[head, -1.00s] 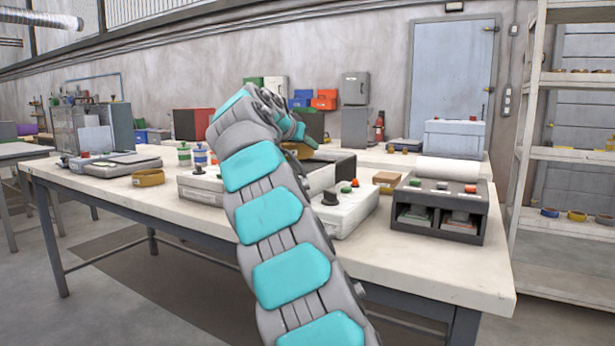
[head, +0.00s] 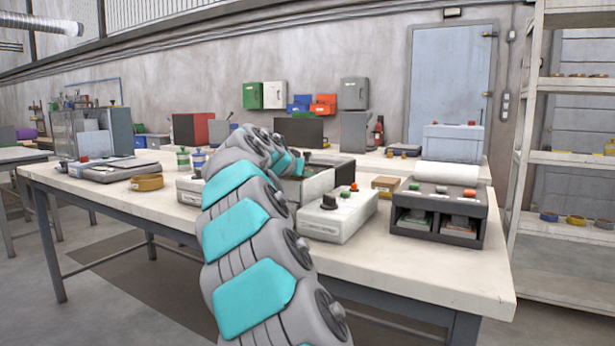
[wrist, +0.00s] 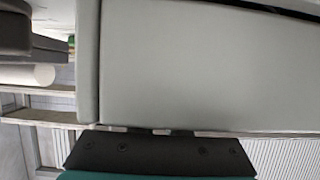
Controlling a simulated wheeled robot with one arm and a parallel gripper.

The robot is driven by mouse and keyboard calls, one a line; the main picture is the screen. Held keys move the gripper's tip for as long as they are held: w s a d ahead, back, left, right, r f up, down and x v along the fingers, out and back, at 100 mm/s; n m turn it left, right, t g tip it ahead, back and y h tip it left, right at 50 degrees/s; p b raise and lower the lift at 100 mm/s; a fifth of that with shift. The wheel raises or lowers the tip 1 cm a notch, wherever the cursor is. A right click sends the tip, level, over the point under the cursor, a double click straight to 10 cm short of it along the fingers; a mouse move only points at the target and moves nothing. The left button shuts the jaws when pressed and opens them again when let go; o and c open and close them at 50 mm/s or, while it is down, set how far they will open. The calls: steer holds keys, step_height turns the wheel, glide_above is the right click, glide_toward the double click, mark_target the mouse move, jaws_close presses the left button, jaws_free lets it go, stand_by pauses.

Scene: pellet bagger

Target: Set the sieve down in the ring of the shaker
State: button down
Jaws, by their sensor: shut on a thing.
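My gripper (head: 298,162) is at the far end of my arm, above the back of the bench by an open grey box (head: 316,180). Its fingers are mostly hidden by my own wrist. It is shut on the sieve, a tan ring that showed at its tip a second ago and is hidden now. I cannot make out the shaker's ring; my arm covers part of the bench. In the wrist view a wide pale grey surface fills most of the picture, and the sieve is not visible there.
A tan ring (head: 147,181) lies on the bench (head: 420,270) at the left. A control box with knobs (head: 338,215) and a dark two-slot unit (head: 440,212) stand right of my arm. Bottles (head: 183,160) stand left. The front right of the bench is bare.

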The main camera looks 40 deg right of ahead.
steer(key=c, duration=1.2)
jaws_free()
steer(key=shift+o, duration=0.2)
steer(key=b+v, duration=0.1)
steer(key=v, duration=1.1)
steer(key=shift+b, duration=0.35)
